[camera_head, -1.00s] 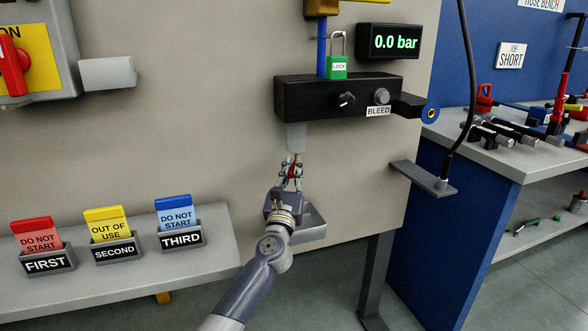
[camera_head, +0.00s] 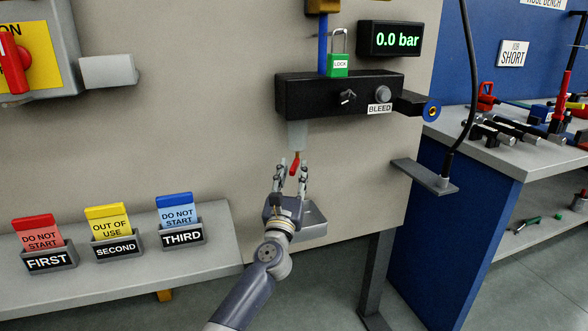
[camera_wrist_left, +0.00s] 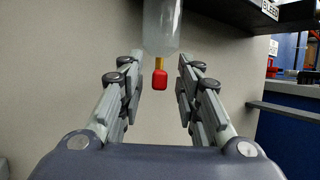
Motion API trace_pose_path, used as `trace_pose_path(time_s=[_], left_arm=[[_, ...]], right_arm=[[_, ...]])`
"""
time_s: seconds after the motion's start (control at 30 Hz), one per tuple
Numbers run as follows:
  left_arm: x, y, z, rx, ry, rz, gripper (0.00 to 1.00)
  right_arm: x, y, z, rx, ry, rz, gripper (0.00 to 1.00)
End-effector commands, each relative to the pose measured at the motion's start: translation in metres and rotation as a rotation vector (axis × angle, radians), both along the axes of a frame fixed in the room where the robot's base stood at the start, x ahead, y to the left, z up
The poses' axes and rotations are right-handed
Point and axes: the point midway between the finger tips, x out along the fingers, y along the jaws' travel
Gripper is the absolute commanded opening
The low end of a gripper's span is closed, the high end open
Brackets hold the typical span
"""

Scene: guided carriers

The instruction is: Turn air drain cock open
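The air drain cock is a small red handle (camera_head: 295,164) on a brass stem under a translucent bowl (camera_head: 298,134), below the black block marked BLEED (camera_head: 338,96). In the left wrist view the red handle (camera_wrist_left: 160,79) hangs below the bowl (camera_wrist_left: 162,28), between and beyond my fingers. My left gripper (camera_head: 291,178) is open just below the handle. Its fingers stand apart on both sides, and I see a gap to the red handle on each side in the wrist view (camera_wrist_left: 160,92). My right gripper is not in view.
A small grey tray (camera_head: 312,222) sits on the panel behind my left gripper. A green padlock (camera_head: 337,66) and a display (camera_head: 390,41) reading 0.0 bar are above. A grey bracket (camera_head: 425,178) juts out at right. A tag shelf (camera_head: 130,262) is at lower left.

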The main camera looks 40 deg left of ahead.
Motion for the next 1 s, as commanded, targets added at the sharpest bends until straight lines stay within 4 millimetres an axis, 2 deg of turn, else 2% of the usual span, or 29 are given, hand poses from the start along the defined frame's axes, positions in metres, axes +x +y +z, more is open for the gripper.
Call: trace_pose_path(time_s=[0.3,0.5,0.7,0.97,1.0], left_arm=[[-0.051,-0.027,-0.026,-0.004,0.004,-0.002,0.32],[-0.073,-0.038,-0.036,-0.002,0.002,0.000,0.32],[-0.082,-0.043,-0.039,-0.002,0.001,0.000,0.32],[-0.083,-0.043,-0.039,0.000,0.001,0.000,0.32],[-0.082,-0.043,-0.039,0.000,0.001,0.000,0.23]], right_arm=[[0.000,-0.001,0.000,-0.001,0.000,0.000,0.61],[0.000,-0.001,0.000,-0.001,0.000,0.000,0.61],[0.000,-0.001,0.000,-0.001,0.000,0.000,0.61],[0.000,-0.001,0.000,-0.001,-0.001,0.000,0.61],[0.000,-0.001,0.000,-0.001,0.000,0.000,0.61]])
